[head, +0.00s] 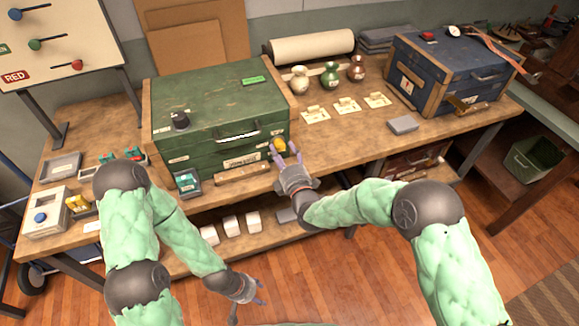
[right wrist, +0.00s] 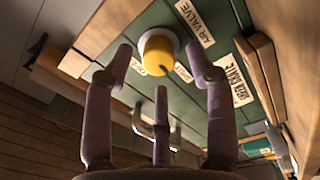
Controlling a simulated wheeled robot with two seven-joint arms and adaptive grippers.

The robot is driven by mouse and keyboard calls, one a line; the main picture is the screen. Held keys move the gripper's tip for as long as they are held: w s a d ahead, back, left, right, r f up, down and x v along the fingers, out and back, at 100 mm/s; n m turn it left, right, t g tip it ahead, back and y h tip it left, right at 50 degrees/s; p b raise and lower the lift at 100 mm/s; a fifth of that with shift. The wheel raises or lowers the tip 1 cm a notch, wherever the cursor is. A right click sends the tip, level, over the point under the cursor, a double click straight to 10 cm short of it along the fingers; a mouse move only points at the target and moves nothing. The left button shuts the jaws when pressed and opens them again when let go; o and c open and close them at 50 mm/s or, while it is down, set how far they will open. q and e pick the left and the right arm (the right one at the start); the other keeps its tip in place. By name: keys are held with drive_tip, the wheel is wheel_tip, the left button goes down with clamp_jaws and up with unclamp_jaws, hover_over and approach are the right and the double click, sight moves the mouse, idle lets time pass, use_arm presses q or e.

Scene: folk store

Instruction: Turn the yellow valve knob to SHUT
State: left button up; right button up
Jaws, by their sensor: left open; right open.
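The yellow valve knob (right wrist: 158,52) sits on a pale round base on the front of a green chest (head: 195,110). In the head view the knob (head: 279,145) shows at the chest's lower right front corner. An "AIR VALVE" label (right wrist: 195,23) is beside it, and two small labels below it are partly readable. My right gripper (head: 285,150) is open in front of the knob; in the right wrist view its fingers (right wrist: 165,75) spread on either side of it, with a visible gap. My left gripper (head: 258,297) is open, low in front of the bench, away from the chest.
A blue chest (head: 450,75) stands at the right of the bench. Three small vases (head: 330,75) and several cards (head: 347,105) lie between the chests. A grey block (head: 403,125) lies near the bench's front edge. White boxes (head: 231,226) stand on the lower shelf.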

drive_tip(key=v, duration=1.1)
drive_tip(key=s+d+f+m+g+h+p, duration=0.1)
drive_tip(key=s+d+f+m+g, duration=0.15)
drive_tip(key=f+m+g, duration=0.5)
drive_tip(key=s+d+f+m+g+h+p, duration=0.1)
drive_tip(key=s+d+f+m+g, duration=0.2)
drive_tip(key=f, duration=0.8)
drive_tip(key=s+f+m+g, duration=0.3)
drive_tip(key=s+f+m, duration=0.2)
drive_tip(key=s, duration=0.3)
drive_tip(key=s+f+m+g+p, duration=0.1)
drive_tip(key=s+f+m+g, duration=0.2)
drive_tip(key=s+m, duration=0.4)
drive_tip(key=shift+s+d+f, duration=0.3)
drive_tip(key=shift+s+f, duration=0.45)
drive_tip(key=shift+f, duration=0.1)
drive_tip(key=shift+g, duration=0.25)
